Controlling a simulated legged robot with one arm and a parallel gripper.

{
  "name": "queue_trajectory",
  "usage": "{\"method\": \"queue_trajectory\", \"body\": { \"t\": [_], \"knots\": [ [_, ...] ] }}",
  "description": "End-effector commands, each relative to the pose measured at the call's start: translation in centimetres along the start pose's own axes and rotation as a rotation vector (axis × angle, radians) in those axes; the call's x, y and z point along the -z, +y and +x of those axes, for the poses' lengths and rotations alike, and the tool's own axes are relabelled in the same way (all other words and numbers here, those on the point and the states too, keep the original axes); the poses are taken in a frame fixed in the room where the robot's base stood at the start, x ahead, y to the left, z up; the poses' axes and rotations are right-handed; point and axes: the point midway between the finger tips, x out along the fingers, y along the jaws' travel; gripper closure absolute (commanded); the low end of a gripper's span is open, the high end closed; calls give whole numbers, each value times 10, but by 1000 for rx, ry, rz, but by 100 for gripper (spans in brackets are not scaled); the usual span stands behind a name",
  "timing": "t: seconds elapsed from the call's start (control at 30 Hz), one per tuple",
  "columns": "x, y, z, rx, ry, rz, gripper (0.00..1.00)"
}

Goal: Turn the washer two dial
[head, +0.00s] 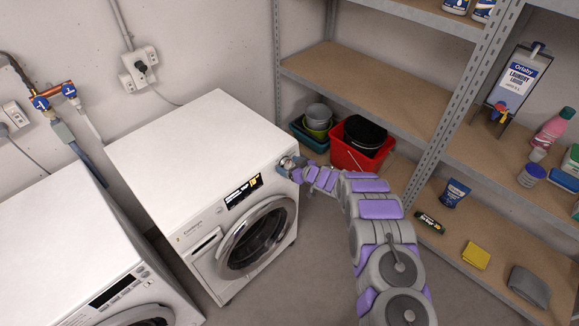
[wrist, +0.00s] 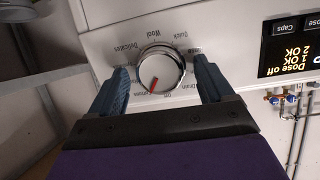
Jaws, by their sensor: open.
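The washer dial (wrist: 161,66) is a round silver and white knob in the wrist view. Its red mark points toward the bottom, slightly left, and the printed labels around it appear upside down. The dial is on the front panel of the right-hand white washer (head: 195,150), at the panel's right end. My gripper (head: 290,163) is at that spot in the head view, where the arm covers the dial. In the wrist view its two dark fingers are open, one on each side of the dial. Whether they touch it I cannot tell.
A second white washer (head: 55,240) stands at the left. The lit display (wrist: 290,45) is beside the dial. A metal shelf (head: 365,85) with laundry goods fills the right side, with a red bucket (head: 345,155) behind my arm. The floor before the right washer is clear.

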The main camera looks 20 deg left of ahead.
Motion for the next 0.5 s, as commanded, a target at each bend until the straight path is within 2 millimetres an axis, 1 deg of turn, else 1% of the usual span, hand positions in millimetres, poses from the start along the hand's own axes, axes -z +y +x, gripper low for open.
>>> {"method": "queue_trajectory", "body": {
  "t": [0.13, 0.5],
  "knots": [
    [0, 0, 0, -1, -1, 0, 19],
    [0, 0, 2, -1, -2, -1, 55]
  ]
}}
